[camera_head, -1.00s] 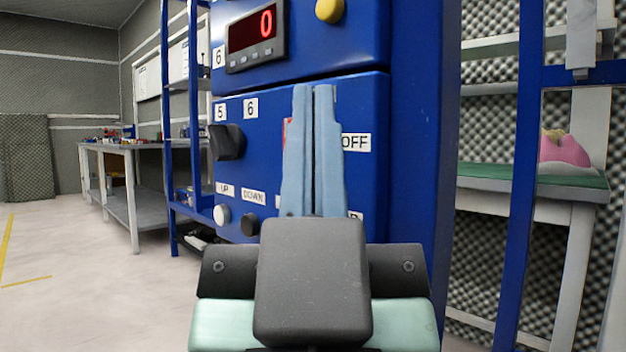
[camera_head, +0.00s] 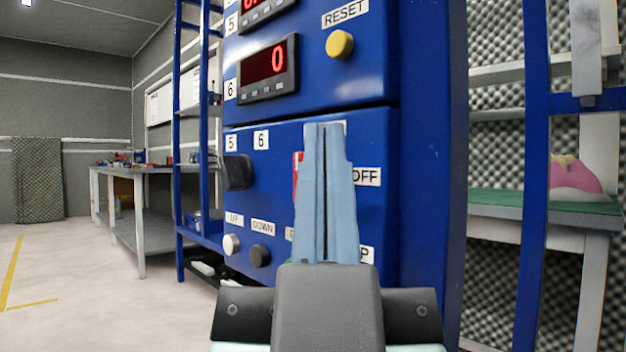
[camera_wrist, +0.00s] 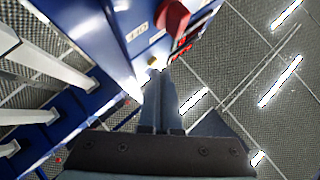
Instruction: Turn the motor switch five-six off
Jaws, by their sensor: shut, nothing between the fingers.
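The blue control panel (camera_head: 425,140) stands ahead, with labels 5 (camera_head: 231,142) and 6 (camera_head: 261,139) on its lower section. A black rotary knob (camera_head: 238,172) sits just below them. An OFF label (camera_head: 367,177) is at the right. Between them a red part (camera_head: 298,168) is mostly hidden behind my fingers. My gripper (camera_head: 325,128) is shut and empty, its fingers pointing up in front of the panel. In the wrist view a red knob (camera_wrist: 173,14) lies beyond the fingertips (camera_wrist: 157,74); I cannot tell whether they touch the panel.
Above are a red display (camera_head: 268,68) reading 0 and a yellow RESET button (camera_head: 340,44). White (camera_head: 231,244) and dark (camera_head: 260,255) buttons sit below, under UP and DOWN labels. A blue post (camera_head: 537,180) and shelf (camera_head: 500,207) stand right. Open floor (camera_head: 80,290) lies left.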

